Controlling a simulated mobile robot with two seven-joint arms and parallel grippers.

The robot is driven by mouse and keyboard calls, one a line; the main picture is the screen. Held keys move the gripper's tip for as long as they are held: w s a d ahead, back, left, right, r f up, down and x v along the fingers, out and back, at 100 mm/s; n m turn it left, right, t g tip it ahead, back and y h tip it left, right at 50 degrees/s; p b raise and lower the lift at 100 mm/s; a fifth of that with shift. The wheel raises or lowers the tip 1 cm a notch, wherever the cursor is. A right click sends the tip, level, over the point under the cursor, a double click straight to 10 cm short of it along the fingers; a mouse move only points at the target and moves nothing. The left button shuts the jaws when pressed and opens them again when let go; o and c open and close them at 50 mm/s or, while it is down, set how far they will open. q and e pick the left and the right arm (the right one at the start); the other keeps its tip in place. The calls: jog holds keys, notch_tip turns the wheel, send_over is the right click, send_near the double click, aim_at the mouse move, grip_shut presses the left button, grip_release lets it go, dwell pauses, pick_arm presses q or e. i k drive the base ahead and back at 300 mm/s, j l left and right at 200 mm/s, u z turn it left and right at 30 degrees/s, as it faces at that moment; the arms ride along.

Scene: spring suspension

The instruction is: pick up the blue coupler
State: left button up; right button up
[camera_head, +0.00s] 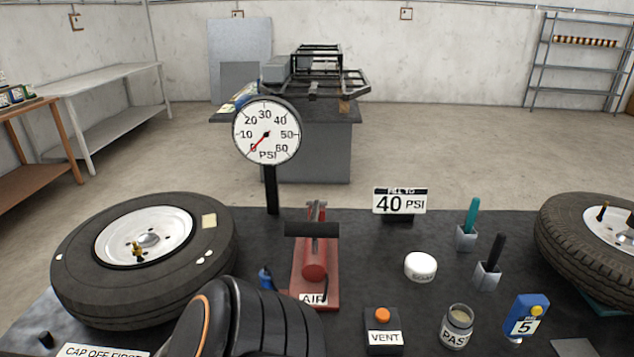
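The small blue coupler (265,277) stands on the dark table mat, just left of the red air pump (314,262) marked AIR. It is small in the picture, and its lower part is close to the black arm link of mine that covers the bottom middle. No fingers of my left or right gripper show in this view.
A tyre (85,260) lies at left and another tyre (575,240) at right. The pressure gauge (266,132) on a post reads near 0.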

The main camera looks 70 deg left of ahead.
aim_at(264, 279)
jog(key=u, duration=2.7)
jog(key=i+j+z, duration=0.1)
jog(key=j, duration=0.9)
jog(key=j+z, duration=0.1)
jog(key=j, duration=0.9)
jog(key=i, duration=0.05)
